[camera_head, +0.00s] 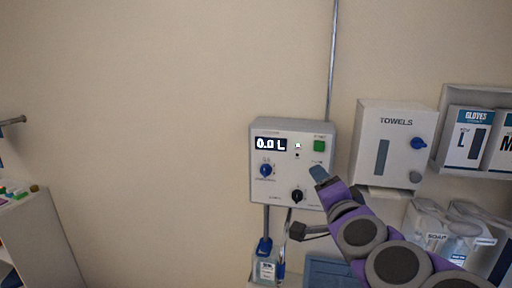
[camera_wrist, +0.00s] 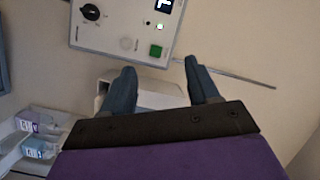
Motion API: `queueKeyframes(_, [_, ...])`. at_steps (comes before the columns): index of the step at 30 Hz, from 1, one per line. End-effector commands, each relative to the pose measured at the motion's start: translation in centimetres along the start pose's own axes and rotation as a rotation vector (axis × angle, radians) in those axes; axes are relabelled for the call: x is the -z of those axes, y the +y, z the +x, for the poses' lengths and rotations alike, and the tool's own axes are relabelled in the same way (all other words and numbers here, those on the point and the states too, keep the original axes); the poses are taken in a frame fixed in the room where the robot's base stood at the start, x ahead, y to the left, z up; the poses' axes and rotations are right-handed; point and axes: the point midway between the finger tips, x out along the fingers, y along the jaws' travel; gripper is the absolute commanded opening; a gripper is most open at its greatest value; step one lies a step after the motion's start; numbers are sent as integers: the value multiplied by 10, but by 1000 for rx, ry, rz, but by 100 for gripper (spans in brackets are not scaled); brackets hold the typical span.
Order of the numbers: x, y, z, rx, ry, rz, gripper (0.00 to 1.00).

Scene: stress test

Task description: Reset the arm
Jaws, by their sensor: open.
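My arm, purple and grey, reaches in from the lower right in the head view. My gripper (camera_head: 318,172) is in front of the right side of a white control box (camera_head: 278,184) on the wall. In the wrist view my gripper (camera_wrist: 160,80) is open, its two dark fingers apart with nothing between them. The box (camera_wrist: 100,38) shows beyond the fingertips, with a green button (camera_wrist: 155,50) and a black knob (camera_wrist: 91,11). In the head view the box has a display reading 0.0 L, a blue knob (camera_head: 266,170) and a green button (camera_head: 319,146). I cannot tell whether a finger touches the box.
A towel dispenser (camera_head: 395,122) and a glove box holder (camera_head: 483,91) hang at the right. Soap bottles (camera_head: 432,232) sit below them. A bottle (camera_head: 266,268) is under the control box. A pipe (camera_head: 333,60) runs up the wall.

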Motion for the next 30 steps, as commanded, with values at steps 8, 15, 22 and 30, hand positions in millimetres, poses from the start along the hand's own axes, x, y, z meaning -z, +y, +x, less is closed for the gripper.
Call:
queueKeyframes(8, [-149,80,-52,-122,-513,-358,60])
queueKeyframes(15, [-216,193,-141,-374,-923,-611,60])
queueKeyframes(22, [-218,291,-250,-714,-1260,-749,60])
queueKeyframes(30, [-198,330,-326,-969,-1444,-768,60])
